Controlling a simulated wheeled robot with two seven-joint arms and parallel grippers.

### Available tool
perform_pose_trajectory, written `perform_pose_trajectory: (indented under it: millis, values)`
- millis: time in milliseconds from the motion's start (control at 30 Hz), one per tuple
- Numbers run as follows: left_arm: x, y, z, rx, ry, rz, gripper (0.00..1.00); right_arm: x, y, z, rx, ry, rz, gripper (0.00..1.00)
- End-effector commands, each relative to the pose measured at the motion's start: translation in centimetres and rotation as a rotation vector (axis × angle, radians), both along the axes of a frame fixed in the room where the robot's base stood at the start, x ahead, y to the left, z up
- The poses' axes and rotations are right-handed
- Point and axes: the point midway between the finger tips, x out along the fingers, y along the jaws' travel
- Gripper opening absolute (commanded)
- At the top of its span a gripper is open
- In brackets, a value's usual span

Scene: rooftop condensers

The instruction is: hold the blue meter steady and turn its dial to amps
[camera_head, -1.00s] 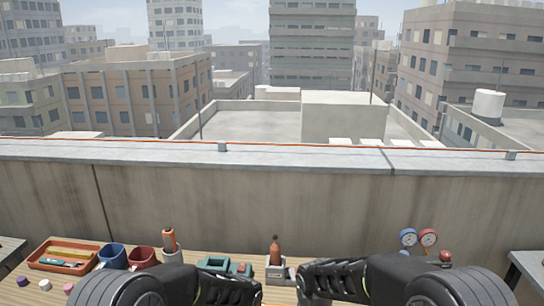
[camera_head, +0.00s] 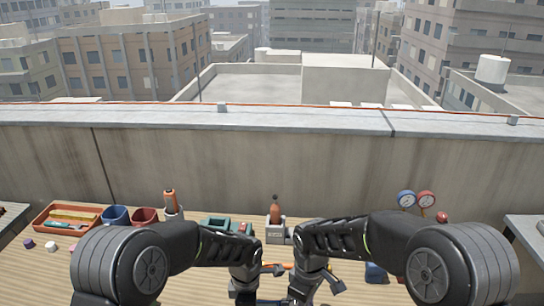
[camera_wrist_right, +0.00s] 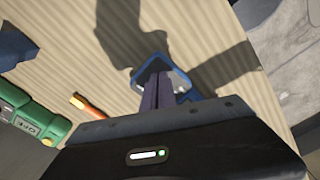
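In the right wrist view a blue thing with a pale-edged, ring-like end (camera_wrist_right: 180,82) lies at the tips of my right gripper (camera_wrist_right: 158,88). I cannot tell whether it is the blue meter, and no dial or markings are readable. The right gripper's two dark fingers are close together, with no clear gap; whether they touch the blue thing is unclear. In the head view my right gripper (camera_head: 316,288) hangs low over the bench, and its tips are hard to make out. My left gripper (camera_head: 244,286) points down beside it; its opening is unclear.
An orange-handled tool (camera_wrist_right: 90,106) and a green device (camera_wrist_right: 34,118) lie nearby. Another blue object (camera_head: 376,272) is partly behind my right arm. A bottle stands in a grey holder (camera_head: 276,236). Gauges (camera_head: 406,199), cups (camera_head: 116,215) and an orange tray (camera_head: 66,228) line the back.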

Motion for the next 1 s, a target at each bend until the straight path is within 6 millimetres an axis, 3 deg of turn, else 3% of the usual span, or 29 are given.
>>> perform_pose_trajectory:
  millis: [567, 1000]
  values:
    - [0.0, -0.1, 0.0, -0.002, 0.0, -0.001, 0.12, -0.4, -0.6, 0.2, 0.0, -0.001, 0.0, 0.0]
    - [0.0, -0.1, 0.0, -0.001, -0.001, -0.001, 0.12, -0.3, -0.6, 5.0, 0.001, -0.003, 0.0, 0.0]
